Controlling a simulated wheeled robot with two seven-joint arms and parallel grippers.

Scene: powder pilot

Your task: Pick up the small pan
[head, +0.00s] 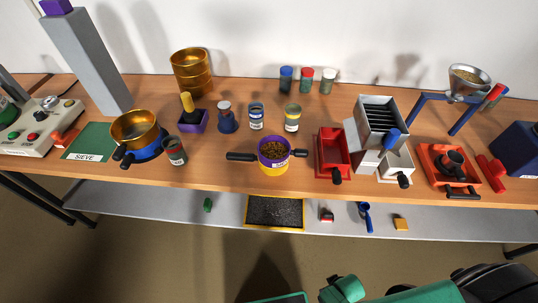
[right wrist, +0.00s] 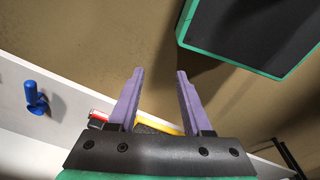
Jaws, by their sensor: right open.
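A small purple-rimmed pan (head: 267,153) with dark handles on both sides stands near the table's front edge, around the middle. It holds brownish granules and has a yellow lower part. Farther left, a gold round pan (head: 131,125) sits on a blue base with dark handles; the pictures do not settle which one is the small pan. My right gripper (right wrist: 160,72) has its two purple fingers apart with nothing between them. It is away from both pans, with floor and shelf behind it in the right wrist view. My left gripper is not in view.
The wooden table (head: 220,180) also holds a gold canister (head: 190,65), several jars, a red bin (head: 332,155), a grey machine (head: 378,115) and a funnel on a blue stand (head: 470,80). A lower shelf (head: 150,205) holds a black yellow-edged tray (head: 275,211) and small tools.

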